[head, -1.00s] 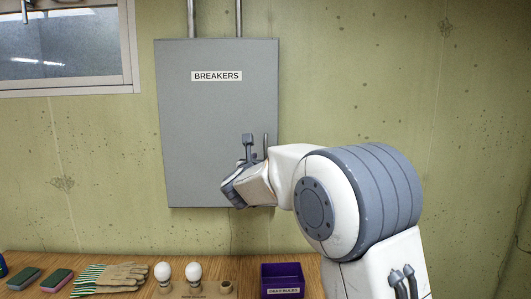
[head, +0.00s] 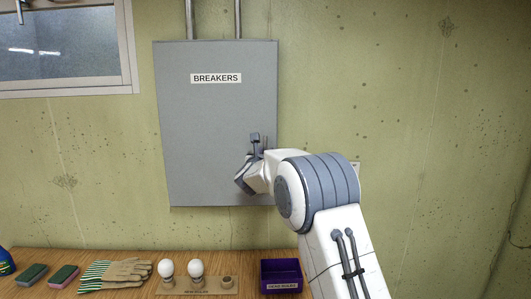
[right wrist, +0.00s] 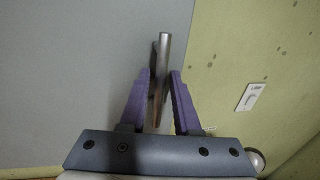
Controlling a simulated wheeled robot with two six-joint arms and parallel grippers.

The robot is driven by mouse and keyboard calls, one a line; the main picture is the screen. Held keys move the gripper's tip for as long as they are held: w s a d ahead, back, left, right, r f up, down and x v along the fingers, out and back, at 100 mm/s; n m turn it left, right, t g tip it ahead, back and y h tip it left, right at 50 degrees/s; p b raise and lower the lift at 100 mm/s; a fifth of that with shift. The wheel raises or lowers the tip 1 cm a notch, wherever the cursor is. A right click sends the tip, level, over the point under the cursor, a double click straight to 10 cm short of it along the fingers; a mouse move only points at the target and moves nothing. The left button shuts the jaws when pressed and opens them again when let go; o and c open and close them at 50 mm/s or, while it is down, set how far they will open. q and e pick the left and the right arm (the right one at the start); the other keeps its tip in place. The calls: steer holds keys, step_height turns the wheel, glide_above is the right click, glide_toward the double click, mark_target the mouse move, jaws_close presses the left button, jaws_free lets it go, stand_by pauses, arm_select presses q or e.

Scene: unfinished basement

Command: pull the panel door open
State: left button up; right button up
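The grey panel door (head: 205,125), labelled BREAKERS, is on the wall and looks shut. Its upright metal bar handle (head: 265,143) is near the right edge, partly hidden by my right gripper. In the right wrist view the handle (right wrist: 163,60) stands between the two purple fingers of my right gripper (right wrist: 160,74). The fingers are apart, with a gap showing beside the bar. In the head view my right gripper's body is in front of the door's lower right, and its fingertips are hidden. My left gripper is not in view.
A wooden bench (head: 130,288) below holds gloves (head: 125,271), sponges (head: 63,275), bulbs on a wooden holder (head: 205,286) and a purple box (head: 280,268). A white wall switch (right wrist: 251,97) is right of the panel. The wall further right is clear.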

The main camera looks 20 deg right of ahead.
jaws_close()
stand_by(1.2)
